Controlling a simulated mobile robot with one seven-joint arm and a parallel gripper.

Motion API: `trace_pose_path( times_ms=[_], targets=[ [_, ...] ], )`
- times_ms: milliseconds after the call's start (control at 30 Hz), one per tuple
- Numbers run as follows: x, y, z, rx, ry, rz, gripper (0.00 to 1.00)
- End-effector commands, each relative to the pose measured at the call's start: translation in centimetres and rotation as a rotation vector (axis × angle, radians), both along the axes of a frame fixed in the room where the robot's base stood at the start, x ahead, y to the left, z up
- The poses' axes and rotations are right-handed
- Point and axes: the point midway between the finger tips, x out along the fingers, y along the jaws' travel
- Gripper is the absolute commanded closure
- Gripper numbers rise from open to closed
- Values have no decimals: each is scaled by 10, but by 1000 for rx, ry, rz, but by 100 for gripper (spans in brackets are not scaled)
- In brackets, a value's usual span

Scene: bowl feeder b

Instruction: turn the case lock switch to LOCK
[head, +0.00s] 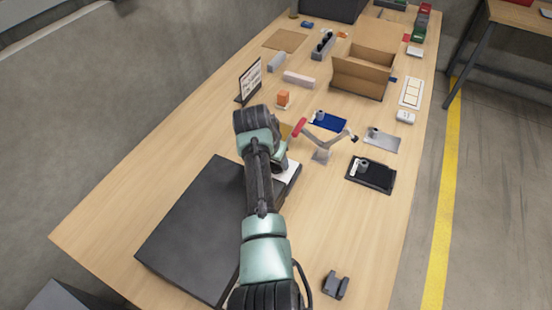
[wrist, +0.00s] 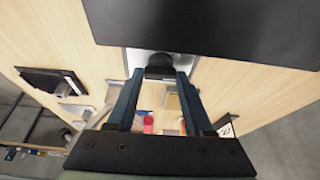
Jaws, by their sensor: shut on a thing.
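The case (head: 195,235) is a large dark flat box on the near part of the bench, and its dark body (wrist: 205,25) fills the top of the wrist view. A pale plate (head: 287,173) shows at its far right edge, partly hidden by my arm. The lock switch is a dark knob (wrist: 158,60) in front of the pale plate in the wrist view. My gripper (wrist: 159,73) has its two fingers closed on the knob's sides. In the head view my wrist hides the knob and the fingertips. I cannot read the switch's position or any LOCK mark.
A small stand with a red-ended arm (head: 322,145) stands close right of my gripper. A blue plate (head: 328,122), a grey plate (head: 383,140) and a black tray (head: 371,176) lie beyond. A sign (head: 249,80) stands to the left. The bench's left front is clear.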

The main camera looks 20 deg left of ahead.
Motion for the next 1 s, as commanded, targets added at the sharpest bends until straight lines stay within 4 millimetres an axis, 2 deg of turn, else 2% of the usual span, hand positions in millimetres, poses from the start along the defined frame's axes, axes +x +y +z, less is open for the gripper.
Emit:
trace_pose_path(
  times_ms=[600, 1000],
  targets=[
    [3, 7, -5, 1, -2, -563, 100],
    [5, 7, -2, 2, -1, -776, 100]
  ],
)
